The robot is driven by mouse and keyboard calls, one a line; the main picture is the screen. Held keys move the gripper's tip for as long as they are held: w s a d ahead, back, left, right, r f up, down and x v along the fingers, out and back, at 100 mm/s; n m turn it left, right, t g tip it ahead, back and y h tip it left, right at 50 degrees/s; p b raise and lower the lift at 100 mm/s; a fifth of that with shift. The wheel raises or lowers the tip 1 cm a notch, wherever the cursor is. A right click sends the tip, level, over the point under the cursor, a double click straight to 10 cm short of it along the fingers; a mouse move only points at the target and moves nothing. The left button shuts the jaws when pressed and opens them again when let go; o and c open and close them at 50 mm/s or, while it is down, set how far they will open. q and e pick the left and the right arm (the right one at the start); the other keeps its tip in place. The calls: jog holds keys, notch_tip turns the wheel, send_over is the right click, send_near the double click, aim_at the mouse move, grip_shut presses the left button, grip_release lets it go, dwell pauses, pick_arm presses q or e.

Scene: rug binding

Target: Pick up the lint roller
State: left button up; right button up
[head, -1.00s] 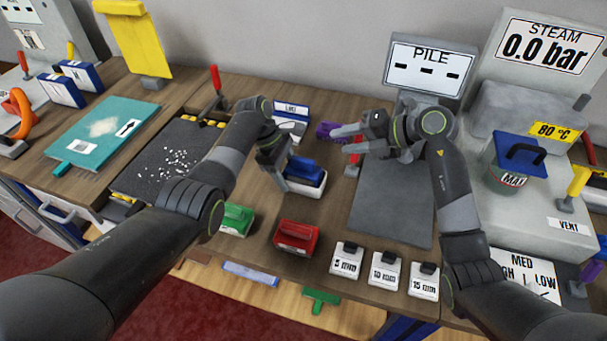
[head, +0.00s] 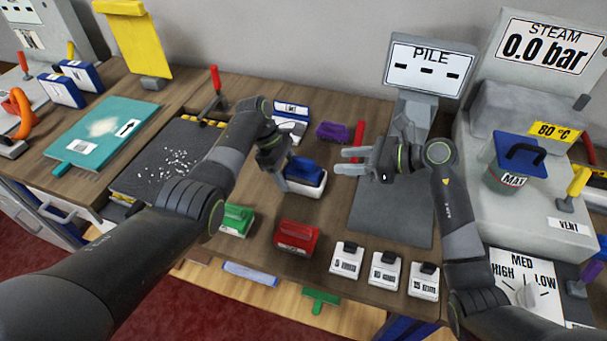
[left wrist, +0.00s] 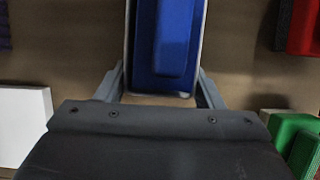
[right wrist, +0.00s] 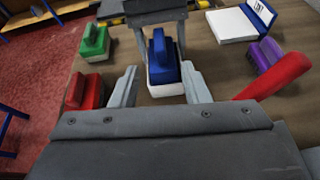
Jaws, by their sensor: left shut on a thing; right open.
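My left gripper (head: 284,181) is shut on a blue-handled white block (head: 310,176) in the middle of the table. The block also shows between its fingers in the left wrist view (left wrist: 168,45); whether it touches the table I cannot tell. Nothing shows a clear roller shape, but a blue LINT sign (head: 292,107) stands on a white tray (head: 290,128) behind the block. My right gripper (head: 342,161) is open and empty, to the right of the block and pointing at it. In the right wrist view the block (right wrist: 163,75) lies just beyond its open fingertips.
A purple brush (head: 332,131) and an upright red handle (head: 358,138) stand behind my right gripper. Green (head: 236,219) and red (head: 296,238) brushes are at the front, with several white weights (head: 346,259) to their right. A grey pad (head: 391,215) lies under my right arm.

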aim_at(309, 161)
jog(key=shift+n, duration=0.3)
jog(key=x, duration=1.2)
jog(key=shift+a+r, duration=0.1)
jog(key=shift+r, duration=0.1)
grip_shut()
